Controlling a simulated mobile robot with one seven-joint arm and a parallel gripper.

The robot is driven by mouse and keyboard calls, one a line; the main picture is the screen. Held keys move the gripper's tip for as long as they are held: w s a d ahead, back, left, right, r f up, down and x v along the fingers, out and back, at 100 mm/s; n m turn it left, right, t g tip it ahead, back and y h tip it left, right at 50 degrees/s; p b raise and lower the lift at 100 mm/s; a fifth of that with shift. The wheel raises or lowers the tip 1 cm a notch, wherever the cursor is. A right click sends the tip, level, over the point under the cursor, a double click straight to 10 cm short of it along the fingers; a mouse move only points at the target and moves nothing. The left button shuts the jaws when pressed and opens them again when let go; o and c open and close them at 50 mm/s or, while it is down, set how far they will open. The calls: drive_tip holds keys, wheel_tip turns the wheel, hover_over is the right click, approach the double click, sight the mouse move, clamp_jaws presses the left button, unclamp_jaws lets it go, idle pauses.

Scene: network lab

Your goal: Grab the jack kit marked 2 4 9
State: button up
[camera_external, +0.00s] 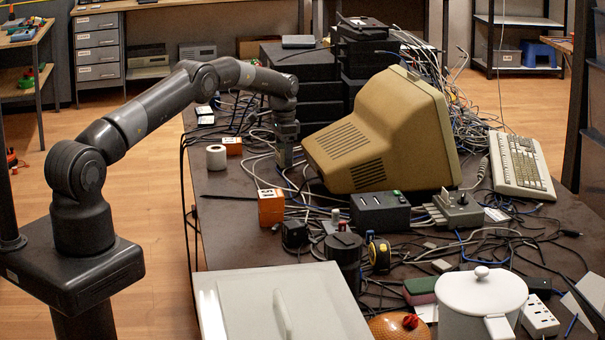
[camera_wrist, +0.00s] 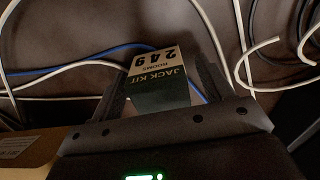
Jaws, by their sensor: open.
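The jack kit (camera_wrist: 162,91) is a small dark green box with a cream label reading 2 4 9, upside down in the wrist view. It lies on the dark tabletop among cables. My gripper (camera_wrist: 163,82) is open, with one finger on each side of the box in this view. I cannot tell whether either finger touches it. In the external view my gripper (camera_external: 285,158) points down at the table, left of the beige monitor (camera_external: 378,132). The kit cannot be made out there.
White and blue cables (camera_wrist: 70,66) run around the kit. An orange box (camera_external: 271,207) and another orange box (camera_external: 233,146) with a white roll (camera_external: 216,157) stand nearby. Black stacked equipment (camera_external: 300,85) rises behind. The table's left strip is fairly clear.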

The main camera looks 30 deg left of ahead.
drive_tip(key=shift+f, duration=0.2)
drive_tip(key=shift+c, duration=0.4)
drive_tip(key=c, duration=1)
